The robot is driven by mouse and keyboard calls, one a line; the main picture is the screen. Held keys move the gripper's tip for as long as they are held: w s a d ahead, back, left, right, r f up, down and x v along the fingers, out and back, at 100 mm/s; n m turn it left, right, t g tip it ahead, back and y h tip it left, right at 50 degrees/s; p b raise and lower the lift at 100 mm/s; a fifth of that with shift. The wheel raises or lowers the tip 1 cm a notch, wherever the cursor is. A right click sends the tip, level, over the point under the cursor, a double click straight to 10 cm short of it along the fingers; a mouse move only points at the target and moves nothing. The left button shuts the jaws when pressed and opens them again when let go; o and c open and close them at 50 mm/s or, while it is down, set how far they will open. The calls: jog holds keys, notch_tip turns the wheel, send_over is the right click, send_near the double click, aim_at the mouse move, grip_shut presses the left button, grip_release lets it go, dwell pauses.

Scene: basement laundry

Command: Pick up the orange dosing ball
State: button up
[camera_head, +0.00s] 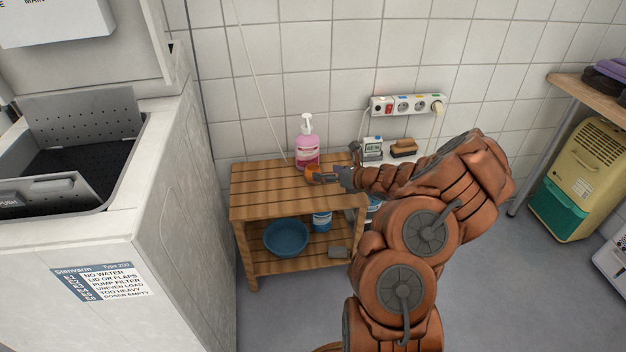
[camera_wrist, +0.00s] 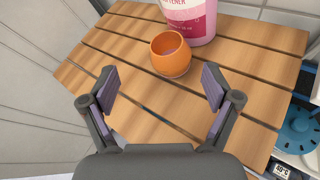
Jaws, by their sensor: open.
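The orange dosing ball (camera_wrist: 170,58) stands on the slatted wooden bench in the wrist view, with its round opening facing up. It is just beyond my open fingertips and roughly between their lines. In the head view the orange ball (camera_head: 312,171) shows small beside my gripper (camera_head: 322,178), which partly covers it. My gripper (camera_wrist: 158,88) is open and empty in the wrist view, one finger on each side. A pink softener bottle (camera_wrist: 192,20) stands close behind the ball, and its white pump top shows in the head view.
The wooden bench (camera_head: 252,190) holds a blue basin (camera_head: 286,238) and a blue-white tin (camera_head: 321,221) on its lower shelf. A small display device (camera_head: 372,148) and a brush (camera_head: 404,148) are right of the bench top. A power strip (camera_head: 407,104) is on the wall. The washer (camera_head: 180,200) stands left.

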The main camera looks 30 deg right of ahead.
aim_at(311, 168)
jog(key=shift+s+d+f+m, duration=0.2)
jog(key=shift+d+f+m, duration=0.2)
jog(key=shift+d+f, duration=0.25)
jog(key=shift+w+f, duration=0.1)
jog(key=shift+f, duration=0.1)
jog(key=shift+b+x, duration=0.4)
jog(key=shift+x, duration=0.65)
jog(key=b+x, duration=0.1)
jog(key=x, duration=0.3)
jog(key=shift+a+f+b, duration=0.1)
jog(key=shift+f+b, duration=0.1)
jog(key=shift+b, duration=0.2)
jog(key=shift+w+a+f, duration=0.1)
jog(key=shift+w+a, duration=0.05)
jog(key=shift+w, duration=0.35)
